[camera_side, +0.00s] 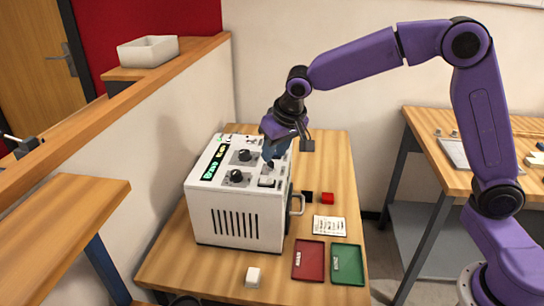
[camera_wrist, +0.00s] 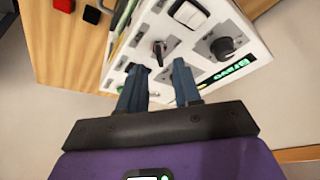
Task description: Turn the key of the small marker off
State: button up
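The small marker is a white box (camera_side: 238,213) with a vented front, a side handle and a control panel on top. In the wrist view its panel (camera_wrist: 185,55) shows a small dark key switch (camera_wrist: 158,50), a white rocker switch (camera_wrist: 188,13) and a black knob (camera_wrist: 223,47). My gripper (camera_side: 271,155) is over the panel's far right part. In the wrist view my gripper (camera_wrist: 156,72) has its two blue fingers apart, with the key beyond the gap between them. Nothing is held. In the side view the fingers largely hide the key.
A green display (camera_side: 214,162) and two knobs (camera_side: 238,176) are on the panel. A low wall (camera_side: 190,100) stands at left.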

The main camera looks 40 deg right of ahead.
aim_at(272, 161)
jog(key=shift+x, duration=1.5)
grip_shut()
